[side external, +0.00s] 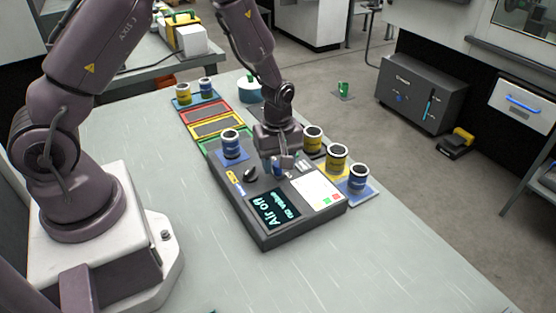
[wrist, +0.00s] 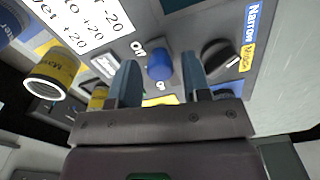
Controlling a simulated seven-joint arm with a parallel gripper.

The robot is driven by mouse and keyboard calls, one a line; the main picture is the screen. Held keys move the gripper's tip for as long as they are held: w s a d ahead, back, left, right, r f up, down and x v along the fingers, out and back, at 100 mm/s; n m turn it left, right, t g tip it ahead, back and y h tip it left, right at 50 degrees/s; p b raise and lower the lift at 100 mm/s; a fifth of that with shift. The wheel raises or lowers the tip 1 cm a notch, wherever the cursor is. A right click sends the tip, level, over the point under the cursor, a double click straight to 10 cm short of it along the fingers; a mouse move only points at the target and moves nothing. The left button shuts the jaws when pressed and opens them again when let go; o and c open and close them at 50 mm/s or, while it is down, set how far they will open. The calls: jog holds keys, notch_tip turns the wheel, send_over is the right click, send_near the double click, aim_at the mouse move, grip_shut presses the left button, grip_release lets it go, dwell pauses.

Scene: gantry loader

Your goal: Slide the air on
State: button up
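The dark grey control box (side external: 262,240) lies on the table. Its screen (side external: 275,209) reads "Air off" above a second, smaller line. My gripper (wrist: 160,60) is open, with one blue-grey finger on each side of the knob and a visible gap on both sides. In the side external view my gripper (side external: 283,167) is down at the panel and hides most of the slider.
A black rotary knob (wrist: 221,57) with a "Narrow/Middle" label is close to my right finger. A white card (side external: 315,190) lies on the panel. A blue can (side external: 231,145) and yellow cans (side external: 336,158) stand close around. The front table area is clear.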

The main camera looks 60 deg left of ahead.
grip_shut()
jog(key=shift+a, duration=2.85)
jog(key=shift+o, duration=1.3)
grip_release()
jog(key=shift+d, duration=0.1)
notch_tip(320, 180, up, 13)
